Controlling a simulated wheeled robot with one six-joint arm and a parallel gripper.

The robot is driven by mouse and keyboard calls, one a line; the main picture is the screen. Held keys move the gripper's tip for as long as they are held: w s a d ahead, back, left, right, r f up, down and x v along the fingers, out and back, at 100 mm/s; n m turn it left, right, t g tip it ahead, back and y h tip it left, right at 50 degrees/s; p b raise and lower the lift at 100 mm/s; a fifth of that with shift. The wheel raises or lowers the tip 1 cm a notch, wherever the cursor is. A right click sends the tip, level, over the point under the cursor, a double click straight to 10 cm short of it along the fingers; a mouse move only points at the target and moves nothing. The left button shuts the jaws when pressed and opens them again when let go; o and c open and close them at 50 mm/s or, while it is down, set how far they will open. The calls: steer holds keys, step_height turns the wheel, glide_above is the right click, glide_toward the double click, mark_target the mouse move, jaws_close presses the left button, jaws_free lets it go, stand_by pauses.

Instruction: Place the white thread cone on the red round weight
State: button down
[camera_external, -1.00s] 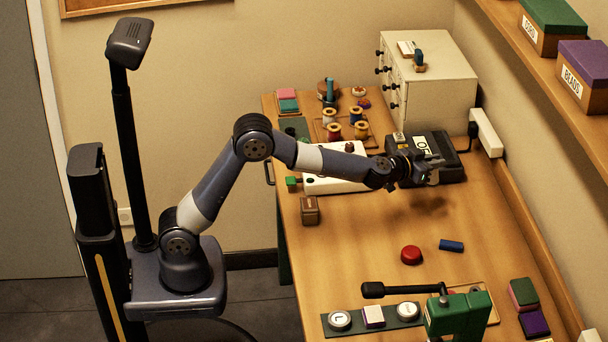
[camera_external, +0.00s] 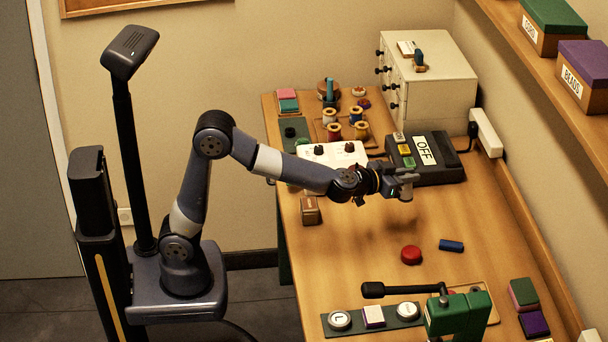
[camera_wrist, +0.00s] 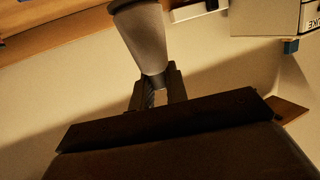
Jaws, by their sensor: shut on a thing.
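The white thread cone (camera_wrist: 146,38) shows in the wrist view, pale grey-white, its narrow end between the fingertips and its wider end pointing away. My gripper (camera_wrist: 157,88) is shut on it. In the external view my gripper (camera_external: 407,184) is in the air above the table, and only a little of the cone shows there, small and hard to make out. The red round weight (camera_external: 411,255) lies on the table below and a little toward the camera from my gripper, with nothing on it. The weight is not seen in the wrist view.
A blue block (camera_external: 451,246) lies right of the weight. A black box marked OFF (camera_external: 437,170) stands behind my gripper. A green press (camera_external: 458,318) with a black handle is in front, near a strip of round pieces (camera_external: 373,318). The table around the weight is mostly clear.

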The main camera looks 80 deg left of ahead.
steer(key=d+r+m+h+p, duration=0.1)
steer(key=d+r+p, duration=0.1)
steer(key=d, duration=0.5)
steer(key=d+r+p, duration=0.2)
steer(key=d+p, duration=0.1)
steer(key=d, duration=0.3)
glide_above(412, 251)
step_height(412, 251, down, 6)
steer(key=shift+t, duration=0.3)
step_height(412, 251, down, 4)
steer(key=shift+f+p, duration=0.1)
steer(key=shift+p, duration=0.2)
steer(key=shift+f+b, duration=0.1)
steer(key=shift+b, duration=0.25)
steer(key=c, duration=1.4)
jaws_free()
steer(key=shift+r+p, duration=0.35)
steer(key=shift+p, duration=0.25)
steer(key=b+v, duration=0.4)
steer(key=v, duration=0.8)
steer(key=shift+a, duration=0.25)
